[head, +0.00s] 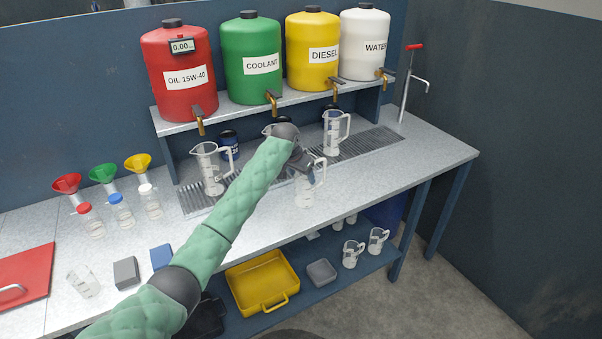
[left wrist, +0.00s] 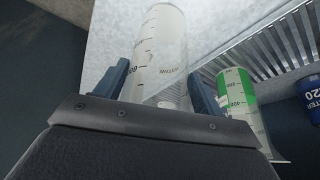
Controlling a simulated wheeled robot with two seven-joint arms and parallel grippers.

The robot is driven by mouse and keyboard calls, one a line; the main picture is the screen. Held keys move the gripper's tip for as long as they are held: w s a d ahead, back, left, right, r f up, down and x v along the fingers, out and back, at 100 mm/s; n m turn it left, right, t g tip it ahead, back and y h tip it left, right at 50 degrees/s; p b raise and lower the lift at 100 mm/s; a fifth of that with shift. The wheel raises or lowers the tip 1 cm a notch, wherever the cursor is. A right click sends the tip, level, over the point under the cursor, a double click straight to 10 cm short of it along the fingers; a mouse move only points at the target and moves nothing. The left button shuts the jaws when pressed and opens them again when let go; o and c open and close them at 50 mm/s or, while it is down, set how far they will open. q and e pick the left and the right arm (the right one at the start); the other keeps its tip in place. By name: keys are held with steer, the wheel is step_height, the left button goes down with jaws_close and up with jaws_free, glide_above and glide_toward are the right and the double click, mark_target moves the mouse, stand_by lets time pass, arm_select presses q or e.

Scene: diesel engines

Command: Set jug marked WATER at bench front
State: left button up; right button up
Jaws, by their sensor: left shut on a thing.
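My left gripper (head: 304,163) is shut on a clear measuring jug (head: 307,190) in front of the drip grate. The same jug shows in the left wrist view (left wrist: 160,45), between the two fingers of the gripper (left wrist: 160,88). The white WATER tank (head: 364,45) stands at the right end of the shelf. My right gripper is not in view.
Other clear jugs stand on the grate, one left (head: 212,172) and one right (head: 334,135). A green-banded jug (left wrist: 237,95) is near the gripper in the left wrist view. The bench front on the right is clear.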

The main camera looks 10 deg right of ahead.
arm_select(q)
steer(key=o, duration=1.2)
steer(key=shift+f, duration=0.15)
steer(key=shift+o, duration=0.4)
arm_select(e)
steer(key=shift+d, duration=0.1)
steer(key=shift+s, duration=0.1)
arm_select(q)
steer(key=b+v, duration=0.3)
steer(key=v, duration=0.9)
steer(key=shift+b, duration=0.4)
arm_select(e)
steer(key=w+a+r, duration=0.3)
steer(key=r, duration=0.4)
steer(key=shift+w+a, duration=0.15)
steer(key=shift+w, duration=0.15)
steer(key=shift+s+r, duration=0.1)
